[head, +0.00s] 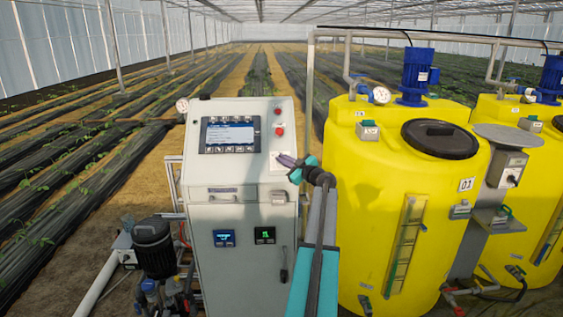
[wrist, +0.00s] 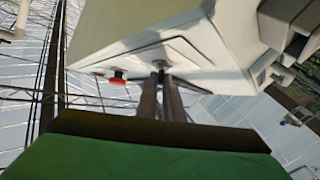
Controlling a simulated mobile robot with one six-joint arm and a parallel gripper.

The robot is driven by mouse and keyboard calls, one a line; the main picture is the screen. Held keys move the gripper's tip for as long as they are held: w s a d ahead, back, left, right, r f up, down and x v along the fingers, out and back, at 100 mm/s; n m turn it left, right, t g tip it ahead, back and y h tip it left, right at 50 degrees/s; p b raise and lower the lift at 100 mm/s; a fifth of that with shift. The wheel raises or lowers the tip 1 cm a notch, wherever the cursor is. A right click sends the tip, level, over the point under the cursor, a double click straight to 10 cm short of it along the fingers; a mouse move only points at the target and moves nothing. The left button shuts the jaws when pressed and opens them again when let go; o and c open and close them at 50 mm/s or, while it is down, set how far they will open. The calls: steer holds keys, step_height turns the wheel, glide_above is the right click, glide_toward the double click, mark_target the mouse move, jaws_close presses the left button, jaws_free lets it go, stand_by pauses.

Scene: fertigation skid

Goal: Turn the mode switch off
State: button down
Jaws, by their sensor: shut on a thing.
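The mode switch (wrist: 160,66) sits on a light square plate on the sloped face of the grey control cabinet (head: 205,178). In the wrist view a small dark part of it shows at the fingertips; the fingers hide the rest, so I cannot read its position. My gripper (wrist: 160,76) is shut on the switch, its two long fingers close together. In the head view my gripper (head: 284,160) reaches the right side of the cabinet's sloped face from the right, covering the switch.
A lit display (head: 230,134) is left of my gripper, with red buttons (head: 279,131) above it. Below are a lower door with two small meters and a handle (head: 284,265). A yellow tank (head: 372,200) stands close on the right. A pump (head: 154,245) is at the lower left.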

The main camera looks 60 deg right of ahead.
steer(key=shift+s+d+f+y, duration=0.1)
steer(key=shift+s+f+y, duration=0.1)
steer(key=shift+f+y, duration=0.2)
steer(key=c, duration=1.9)
jaws_free()
steer(key=shift+s+r, duration=0.1)
steer(key=shift+d, duration=0.1)
steer(key=shift+r, duration=0.2)
steer(key=shift+s+a+f, duration=0.15)
steer(key=shift+s+a, duration=0.1)
steer(key=shift+s, duration=0.15)
steer(key=b+v, duration=0.5)
steer(key=v, duration=0.7)
steer(key=shift+s, duration=0.35)
